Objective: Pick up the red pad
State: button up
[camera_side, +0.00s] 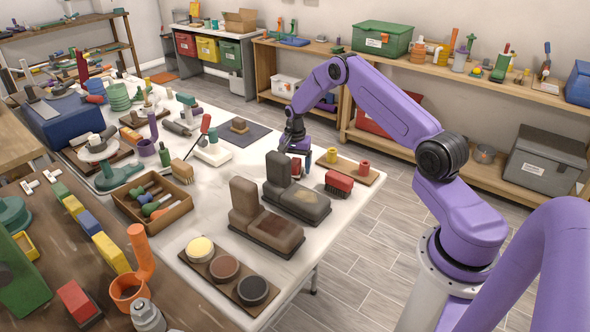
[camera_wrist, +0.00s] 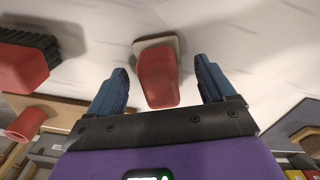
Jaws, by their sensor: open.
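A red pad (camera_wrist: 158,82) on a pale grey base shows in the wrist view, lying on the white table between my fingers. My gripper (camera_wrist: 161,68) is open, with one blue finger on each side of the pad and a visible gap at both sides. In the side view my gripper (camera_side: 293,150) points down over the table, behind the dark upright block. A red part of the pad (camera_side: 296,173) shows just below it, mostly hidden by that block. I cannot tell the exact height of my fingers above the table.
A red brush (camera_side: 339,183) with dark bristles lies to the right; it also shows at left in the wrist view (camera_wrist: 22,68). A wooden board (camera_side: 348,168) with yellow and red pegs is behind it. Dark brown L-shaped blocks (camera_side: 268,228) stand in front.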

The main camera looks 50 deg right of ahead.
jog(key=shift+f, duration=0.55)
jog(key=c, duration=1.3)
jog(key=shift+r, duration=0.15)
jog(key=shift+r, duration=0.55)
jog(key=shift+s+a+r, duration=0.85)
jog(key=shift+s+r, duration=1.1)
jog(key=shift+s, duration=0.2)
jog(key=shift+s+a+r, duration=0.9)
jog(key=shift+s+r, duration=1)
jog(key=shift+s, duration=0.3)
jog(key=shift+s+a+r, duration=0.85)
jog(key=shift+s+r, duration=1.1)
jog(key=shift+s, duration=0.2)
